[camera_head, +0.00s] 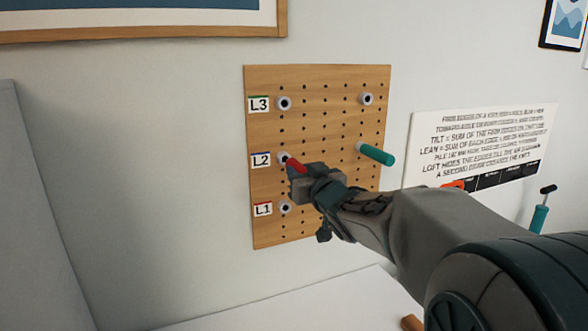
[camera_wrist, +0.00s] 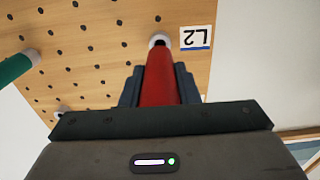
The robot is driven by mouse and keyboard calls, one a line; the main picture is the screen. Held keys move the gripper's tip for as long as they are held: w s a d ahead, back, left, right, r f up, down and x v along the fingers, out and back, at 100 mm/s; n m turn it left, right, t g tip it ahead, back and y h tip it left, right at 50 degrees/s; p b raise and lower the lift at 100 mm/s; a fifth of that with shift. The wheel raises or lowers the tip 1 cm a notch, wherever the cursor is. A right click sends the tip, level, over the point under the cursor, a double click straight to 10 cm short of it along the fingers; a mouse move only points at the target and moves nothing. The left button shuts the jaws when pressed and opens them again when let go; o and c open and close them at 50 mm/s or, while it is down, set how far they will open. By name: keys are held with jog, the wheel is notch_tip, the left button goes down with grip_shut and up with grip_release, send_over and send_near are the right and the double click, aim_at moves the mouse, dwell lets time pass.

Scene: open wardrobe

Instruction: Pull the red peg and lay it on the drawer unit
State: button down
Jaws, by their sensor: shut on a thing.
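The red peg (camera_head: 296,165) is at the L2 label on the wooden pegboard (camera_head: 325,84). In the wrist view the red peg (camera_wrist: 160,80) runs from my gripper toward a light round socket (camera_wrist: 159,40) beside the upside-down L2 label (camera_wrist: 197,38). Its far end meets the socket; how deep it sits I cannot tell. My gripper (camera_head: 302,172) is shut on the red peg, with a dark finger on each side of it. The rear part of the peg is hidden by my gripper. In the head view a white surface (camera_head: 300,302) shows below the board; I cannot tell whether it is the drawer unit.
A teal peg (camera_head: 376,154) sticks out of the board to the right of my gripper. Empty sockets sit at L3 (camera_head: 284,103), at L1 (camera_head: 285,208) and at the upper right (camera_head: 367,99). A white sign (camera_head: 480,140) and a teal-handled tool (camera_head: 540,215) are further right.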

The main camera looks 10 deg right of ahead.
jog(key=shift+s+d, duration=0.2)
jog(key=shift+s, duration=0.7)
jog(key=shift+s+d, duration=0.15)
jog(key=shift+s, duration=0.7)
